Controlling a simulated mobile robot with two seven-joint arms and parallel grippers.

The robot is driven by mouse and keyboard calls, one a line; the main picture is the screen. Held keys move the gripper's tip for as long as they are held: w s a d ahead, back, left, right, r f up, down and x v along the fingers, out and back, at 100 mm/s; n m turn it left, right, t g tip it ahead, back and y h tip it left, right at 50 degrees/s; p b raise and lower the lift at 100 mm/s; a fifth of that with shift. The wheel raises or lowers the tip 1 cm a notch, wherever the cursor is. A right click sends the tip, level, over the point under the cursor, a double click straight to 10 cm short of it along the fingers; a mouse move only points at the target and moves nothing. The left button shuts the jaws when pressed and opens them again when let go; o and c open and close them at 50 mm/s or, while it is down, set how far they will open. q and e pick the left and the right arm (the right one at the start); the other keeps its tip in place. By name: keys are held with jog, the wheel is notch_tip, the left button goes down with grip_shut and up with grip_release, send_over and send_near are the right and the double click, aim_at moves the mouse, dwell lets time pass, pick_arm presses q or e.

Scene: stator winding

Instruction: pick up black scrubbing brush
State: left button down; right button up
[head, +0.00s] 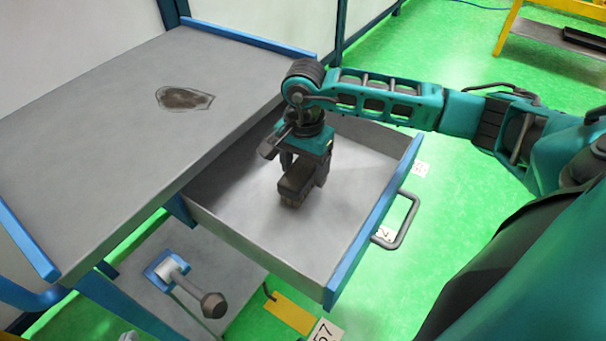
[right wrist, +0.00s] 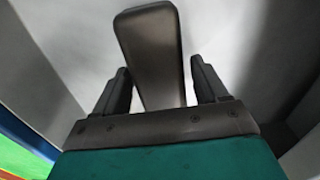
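The black scrubbing brush (head: 295,187) is in the open drawer, its bristles facing down. In the right wrist view the dark back of the brush (right wrist: 152,50) extends away between the fingers. My right gripper (head: 305,168) points down into the drawer over the brush. Its two fingers stand on either side of the brush in the right wrist view (right wrist: 163,85), with narrow gaps showing, so it looks open around it. Whether the bristles touch the drawer floor is hard to tell. My left gripper does not show.
The open drawer (head: 228,232) has grey walls, a blue front and a grey handle (head: 404,222). The grey tabletop (head: 110,130) with a dark stain lies to the left. A dark-knobbed tool in a blue mount (head: 168,268) is on the lower shelf. The drawer floor is otherwise clear.

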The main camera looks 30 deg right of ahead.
jog(key=c, duration=0.9)
jog(key=shift+r, duration=0.1)
